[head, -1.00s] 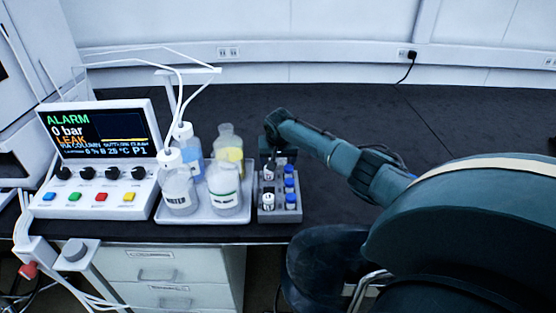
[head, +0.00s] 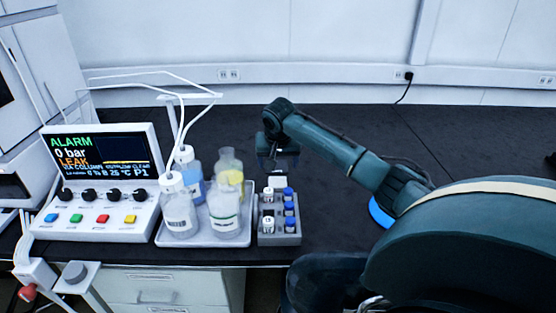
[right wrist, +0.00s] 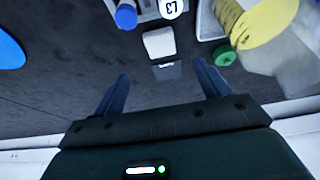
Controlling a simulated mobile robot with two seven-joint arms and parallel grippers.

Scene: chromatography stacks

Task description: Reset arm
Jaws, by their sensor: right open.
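My right gripper (head: 278,168) hangs over the dark bench just behind the grey vial rack (head: 267,240), with my right arm reaching in from the right. My left gripper is not in view.
The rack holds blue-capped vials (head: 289,209) and white-capped vials (head: 268,222). Left of it, a white tray (head: 205,241) carries several bottles with tubing. A control unit (head: 100,180) shows ALARM and LEAK. A blue round object (head: 380,212) lies partly behind my arm. The bench behind is clear.

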